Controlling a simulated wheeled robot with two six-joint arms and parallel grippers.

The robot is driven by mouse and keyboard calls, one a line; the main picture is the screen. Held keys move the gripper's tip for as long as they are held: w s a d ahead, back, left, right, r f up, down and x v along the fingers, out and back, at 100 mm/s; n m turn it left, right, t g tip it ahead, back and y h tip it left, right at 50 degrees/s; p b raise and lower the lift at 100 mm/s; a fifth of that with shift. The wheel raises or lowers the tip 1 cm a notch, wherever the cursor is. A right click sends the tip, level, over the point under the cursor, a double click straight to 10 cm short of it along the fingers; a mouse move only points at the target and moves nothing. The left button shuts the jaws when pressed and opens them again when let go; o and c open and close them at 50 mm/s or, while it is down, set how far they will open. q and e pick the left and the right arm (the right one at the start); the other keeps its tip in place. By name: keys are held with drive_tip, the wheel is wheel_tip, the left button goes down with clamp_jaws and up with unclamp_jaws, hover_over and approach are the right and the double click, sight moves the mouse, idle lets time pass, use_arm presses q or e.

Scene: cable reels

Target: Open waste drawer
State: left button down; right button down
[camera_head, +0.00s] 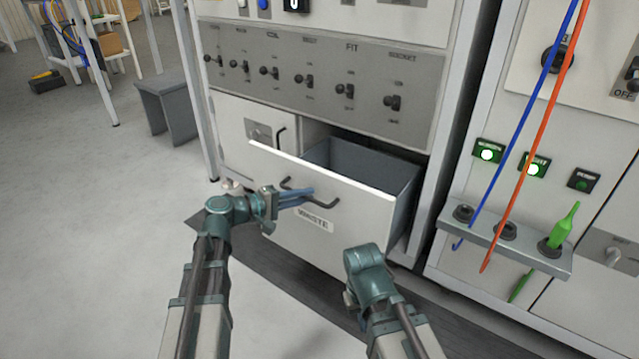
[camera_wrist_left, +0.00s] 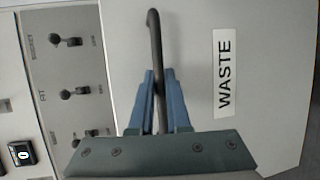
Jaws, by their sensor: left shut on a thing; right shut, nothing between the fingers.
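The waste drawer (camera_head: 335,228) has a white front with a WASTE label (camera_head: 313,226) and stands pulled out of the cabinet, its grey inside showing. Its dark bar handle (camera_head: 325,203) is on the front. My left gripper (camera_head: 308,193) is shut on the handle. In the left wrist view the blue fingers (camera_wrist_left: 160,90) close on both sides of the handle (camera_wrist_left: 155,50), beside the label (camera_wrist_left: 226,72). My right gripper (camera_head: 360,305) is in front of the drawer's lower right part, apart from the handle; its fingers are mostly hidden behind its wrist.
A panel of toggle switches (camera_head: 320,80) is above the drawer, and a smaller closed door (camera_head: 255,135) is to its left. At right, a shelf with sockets (camera_head: 505,232) holds blue and red cables and a green plug (camera_head: 565,225).

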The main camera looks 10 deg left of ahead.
use_arm(q)
drive_tip(key=shift+s+a, duration=0.4)
drive_tip(key=shift+s, duration=0.25)
drive_tip(key=shift+s+a, duration=0.35)
drive_tip(key=shift+s, duration=0.3)
drive_tip(key=shift+s+a, duration=0.4)
drive_tip(key=shift+s, duration=0.25)
drive_tip(key=c, duration=0.9)
unclamp_jaws()
drive_tip(key=p+v, duration=0.2)
drive_tip(key=v, duration=1.1)
drive_tip(key=shift+s+a, duration=0.25)
drive_tip(key=shift+a, duration=0.05)
